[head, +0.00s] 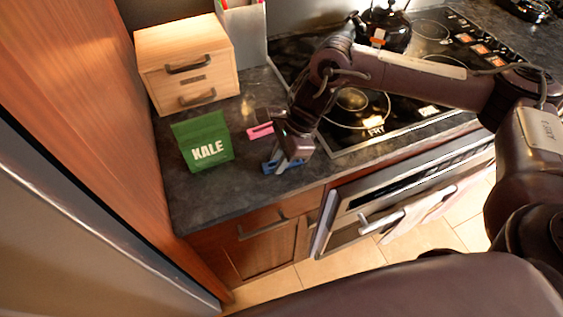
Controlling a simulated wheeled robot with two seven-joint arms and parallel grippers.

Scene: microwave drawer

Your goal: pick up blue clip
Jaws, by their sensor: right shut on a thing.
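The blue clip (285,166) is at the front of the dark countertop, partly covered by my right gripper (281,160). My right gripper comes down from above and is shut on the blue clip. I cannot tell whether the clip is touching the counter or just above it. A pink clip (260,131) lies on the counter just behind. My left gripper is not in view.
A green KALE bag (204,142) stands left of my right gripper. A wooden two-drawer box (187,64) and a grey holder (244,32) stand behind. The stove top (431,72) with a kettle (384,28) is at right. The counter's front edge is close.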

